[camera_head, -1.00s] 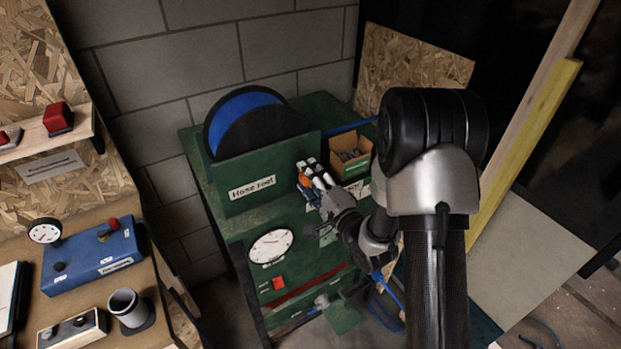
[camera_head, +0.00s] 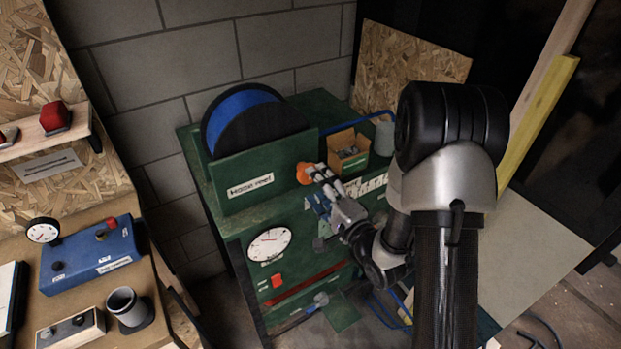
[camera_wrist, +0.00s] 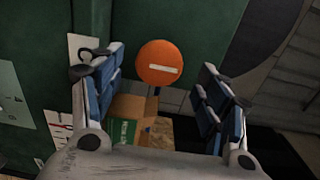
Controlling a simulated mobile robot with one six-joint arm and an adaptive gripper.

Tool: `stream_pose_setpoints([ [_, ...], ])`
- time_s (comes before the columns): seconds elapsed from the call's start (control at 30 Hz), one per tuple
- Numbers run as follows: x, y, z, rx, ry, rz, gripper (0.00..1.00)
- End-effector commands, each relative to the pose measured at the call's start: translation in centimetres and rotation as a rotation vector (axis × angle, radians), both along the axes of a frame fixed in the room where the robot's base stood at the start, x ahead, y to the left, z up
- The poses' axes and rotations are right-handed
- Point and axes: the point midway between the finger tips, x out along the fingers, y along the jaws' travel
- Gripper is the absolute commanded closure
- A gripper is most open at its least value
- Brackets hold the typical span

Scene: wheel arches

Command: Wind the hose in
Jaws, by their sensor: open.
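The hose reel (camera_head: 250,120), a black disc with a blue hose band, sits behind a green panel (camera_head: 240,186) labelled "Hose reel". An orange round knob (camera_head: 305,173) is at the panel's right end. In the wrist view the orange knob (camera_wrist: 162,63), with a white bar across its face, appears between the fingers. My gripper (camera_head: 322,188) is open, with its fingertips close to the knob on its right. In the wrist view my gripper (camera_wrist: 160,90) has blue-padded fingers spread to either side of the knob, with visible gaps. I cannot tell the depth between them.
A cardboard box (camera_head: 348,153) of small parts and a grey cup (camera_head: 385,136) stand on the green bench right of the knob. A white dial (camera_head: 268,244) and a red switch (camera_head: 277,281) are on its front. A blue control box (camera_head: 92,254) lies left.

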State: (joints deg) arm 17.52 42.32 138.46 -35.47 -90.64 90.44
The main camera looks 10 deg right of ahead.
Motion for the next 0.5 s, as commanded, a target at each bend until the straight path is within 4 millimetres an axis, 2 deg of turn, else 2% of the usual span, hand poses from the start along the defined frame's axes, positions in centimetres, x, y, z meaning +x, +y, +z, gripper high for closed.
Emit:
stream_pose_setpoints([
  [0.2, -2.5, -0.8, 0.0, 0.001, 0.001, -0.001, 0.31],
  [0.5, -2.8, -0.9, 0.0, -0.001, -0.001, 0.001, 0.31],
])
